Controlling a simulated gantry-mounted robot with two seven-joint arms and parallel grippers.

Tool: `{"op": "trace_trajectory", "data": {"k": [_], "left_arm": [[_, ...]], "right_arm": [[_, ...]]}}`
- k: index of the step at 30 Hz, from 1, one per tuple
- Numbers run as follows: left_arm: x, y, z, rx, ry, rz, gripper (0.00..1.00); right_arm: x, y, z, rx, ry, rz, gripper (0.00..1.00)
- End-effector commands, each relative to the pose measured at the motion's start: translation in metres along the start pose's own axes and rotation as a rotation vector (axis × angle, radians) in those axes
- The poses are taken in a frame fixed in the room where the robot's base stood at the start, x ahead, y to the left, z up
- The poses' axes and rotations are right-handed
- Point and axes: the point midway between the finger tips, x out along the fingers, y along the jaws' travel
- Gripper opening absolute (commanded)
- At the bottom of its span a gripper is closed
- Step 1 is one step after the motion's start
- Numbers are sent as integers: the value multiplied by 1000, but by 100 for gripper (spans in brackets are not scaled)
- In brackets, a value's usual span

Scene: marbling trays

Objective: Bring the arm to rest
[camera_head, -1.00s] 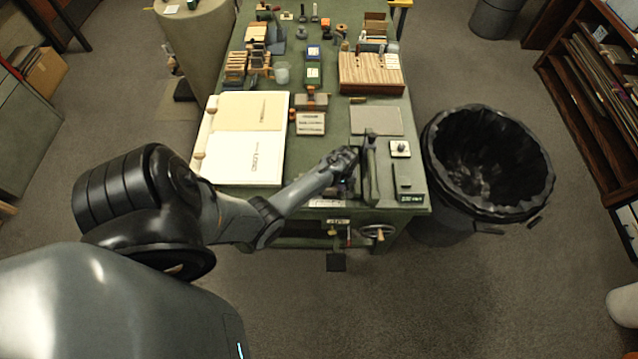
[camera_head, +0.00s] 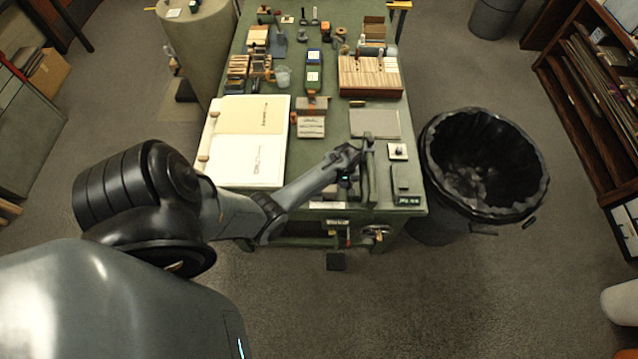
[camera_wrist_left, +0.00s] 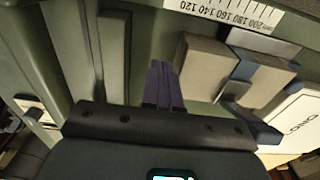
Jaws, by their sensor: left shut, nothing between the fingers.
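My left arm reaches in from the left in the head view, over the front part of the green bench (camera_head: 330,65). My left gripper (camera_head: 350,153) is above the bench's front right part, close beside a dark upright bar (camera_head: 367,172). In the left wrist view its dark fingers (camera_wrist_left: 162,84) are together with nothing between them. The gripper's tips are small and partly hidden by the wrist in the head view. My right gripper is in neither view.
An open white book (camera_head: 246,160) lies left of the arm. A grey plate (camera_head: 375,123) and a wooden box of blocks (camera_head: 369,77) lie behind the gripper. A black-lined bin (camera_head: 484,165) stands right of the bench. A ruled scale (camera_wrist_left: 235,12) shows in the wrist view.

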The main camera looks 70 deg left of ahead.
Motion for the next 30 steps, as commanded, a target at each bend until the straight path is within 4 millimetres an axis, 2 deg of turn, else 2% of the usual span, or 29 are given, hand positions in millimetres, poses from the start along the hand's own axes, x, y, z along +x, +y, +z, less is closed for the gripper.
{"op": "trace_trajectory", "data": {"k": [3,20,23,26,30], "left_arm": [[-8,1,-1,0,0,0,0],[-12,1,-1,14,7,-1,0],[-21,-1,0,57,28,-3,0],[-40,-3,4,145,64,-10,0],[-86,-4,26,360,134,-14,0]], "right_arm": [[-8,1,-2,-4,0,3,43],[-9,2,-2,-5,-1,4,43],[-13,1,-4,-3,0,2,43],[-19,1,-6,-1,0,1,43],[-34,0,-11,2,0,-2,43]]}}
